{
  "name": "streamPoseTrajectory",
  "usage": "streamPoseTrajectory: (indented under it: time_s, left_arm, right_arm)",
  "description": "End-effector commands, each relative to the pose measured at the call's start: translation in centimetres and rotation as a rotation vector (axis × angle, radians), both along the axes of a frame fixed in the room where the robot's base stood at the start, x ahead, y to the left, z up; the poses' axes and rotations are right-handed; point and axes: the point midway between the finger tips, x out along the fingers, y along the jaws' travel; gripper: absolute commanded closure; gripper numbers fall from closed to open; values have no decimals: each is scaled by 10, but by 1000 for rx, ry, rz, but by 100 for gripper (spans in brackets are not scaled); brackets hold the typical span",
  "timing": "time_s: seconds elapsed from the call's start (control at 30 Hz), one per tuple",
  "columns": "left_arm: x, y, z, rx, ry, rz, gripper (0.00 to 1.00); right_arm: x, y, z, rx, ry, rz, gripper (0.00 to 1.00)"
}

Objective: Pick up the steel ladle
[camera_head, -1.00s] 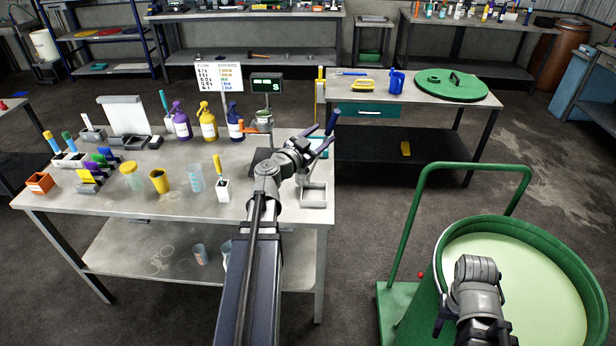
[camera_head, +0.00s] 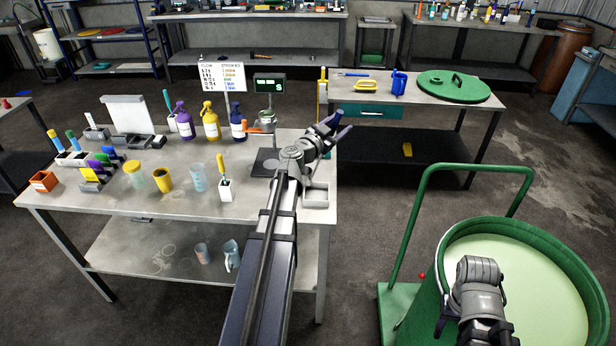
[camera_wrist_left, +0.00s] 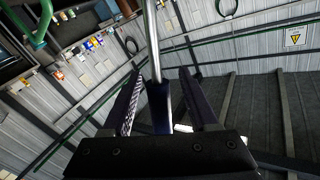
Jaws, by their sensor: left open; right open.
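A steel rod (camera_wrist_left: 152,40) with a dark blue grip (camera_wrist_left: 160,108), which looks like the ladle's handle, stands between my fingers in the left wrist view. Its bowl is not visible. My left gripper (camera_head: 338,128) is open at the right edge of the grey workbench, its fingers on either side of the grip. I cannot tell whether they touch it. In the head view a small dark blue end (camera_head: 339,114) shows at the fingertips.
The grey workbench (camera_head: 110,195) carries spray bottles, cups, holders and a scale with a display (camera_head: 270,83). A grey tray (camera_head: 316,196) sits near its right edge, beside my left arm. A second table (camera_head: 440,90) with a green lid stands behind. The green drum (camera_head: 445,262) is at right.

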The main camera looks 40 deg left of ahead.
Motion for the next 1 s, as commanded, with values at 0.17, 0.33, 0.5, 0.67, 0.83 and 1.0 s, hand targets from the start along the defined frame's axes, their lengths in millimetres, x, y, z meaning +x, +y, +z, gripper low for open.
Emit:
streamPoseTrajectory:
  time_s: [0.17, 0.33, 0.5, 0.67, 0.83, 1.0]
  left_arm:
    - [-1, 0, 0, 0, 0, 0, 45]
    - [-1, 0, 0, 0, 0, 0, 64]
    - [-1, 0, 0, 0, 0, 0, 83]
    - [-1, 0, 0, 0, 0, 0, 100]
    - [-1, 0, 0, 0, 0, 0, 100]
    - [-1, 0, 0, 0, 0, 0, 100]
  right_arm:
    - [0, 0, 0, 0, 0, 0, 50]
    - [0, 0, 0, 0, 0, 0, 50]
    - [0, 0, 0, 0, 0, 0, 50]
    - [0, 0, 0, 0, 0, 0, 50]
    - [0, 0, 0, 0, 0, 0, 50]
    - [0, 0, 0, 0, 0, 0, 50]
